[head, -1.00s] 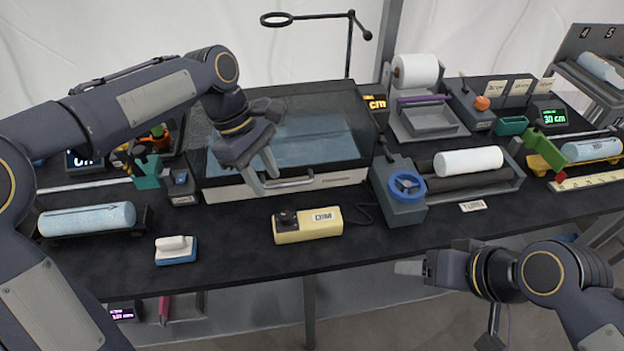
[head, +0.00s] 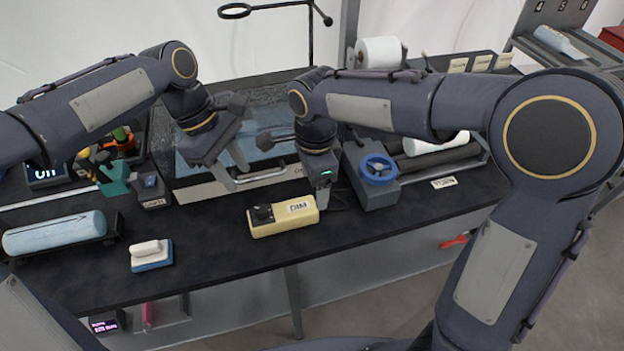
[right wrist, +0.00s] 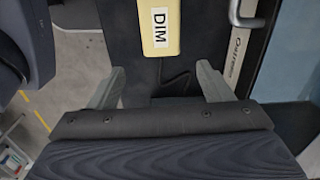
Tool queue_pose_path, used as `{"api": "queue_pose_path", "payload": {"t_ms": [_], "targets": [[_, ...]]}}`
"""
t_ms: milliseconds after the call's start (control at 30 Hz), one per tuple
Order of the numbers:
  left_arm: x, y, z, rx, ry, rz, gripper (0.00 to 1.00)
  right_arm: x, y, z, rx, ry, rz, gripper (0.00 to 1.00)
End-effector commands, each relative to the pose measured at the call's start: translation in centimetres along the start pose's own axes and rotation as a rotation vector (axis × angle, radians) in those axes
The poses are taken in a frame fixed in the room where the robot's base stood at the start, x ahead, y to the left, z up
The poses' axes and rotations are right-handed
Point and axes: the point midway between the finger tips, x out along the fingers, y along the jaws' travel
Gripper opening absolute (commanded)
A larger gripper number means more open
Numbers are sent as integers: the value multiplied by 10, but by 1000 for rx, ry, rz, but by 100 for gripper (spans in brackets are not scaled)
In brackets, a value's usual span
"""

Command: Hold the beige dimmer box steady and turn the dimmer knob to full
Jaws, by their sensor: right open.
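The beige dimmer box (head: 282,225), with a "DIM" label, lies on the dark table in the head view. Its black dimmer knob (head: 262,213) is on top at the left end. The labelled end of the box (right wrist: 159,40) shows in the right wrist view; the knob is out of that frame. My right gripper (head: 322,201) is above the table just right of the box. In the right wrist view my right gripper (right wrist: 158,86) is open and empty, its fingers pointing toward the box end. My left gripper (head: 238,172) appears open and empty, behind and above the box, by the glass-fronted case.
The clear case with a front handle (head: 262,178) stands behind the box. A blue handwheel unit (head: 377,169) stands to the right. A white-and-blue block (head: 151,255) and a light blue cylinder (head: 55,234) lie left. The table in front of the box is clear.

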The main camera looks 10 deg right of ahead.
Motion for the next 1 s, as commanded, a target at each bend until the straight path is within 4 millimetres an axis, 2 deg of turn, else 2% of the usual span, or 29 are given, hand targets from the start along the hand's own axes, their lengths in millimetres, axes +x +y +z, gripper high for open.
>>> {"api": "queue_pose_path", "payload": {"t_ms": [167, 400, 600, 1000], "targets": [[0, 0, 0, 0, 0, 0, 36, 14, -3, 4, 31, 15, 8, 73], [0, 0, 0, 0, 0, 0, 36, 51, -3, 3, 29, 14, 9, 73], [0, 0, 0, 0, 0, 0, 36, 74, -3, 2, 30, 13, 7, 73], [0, 0, 0, 0, 0, 0, 36, 80, -3, 3, 29, 12, 4, 71]]}}
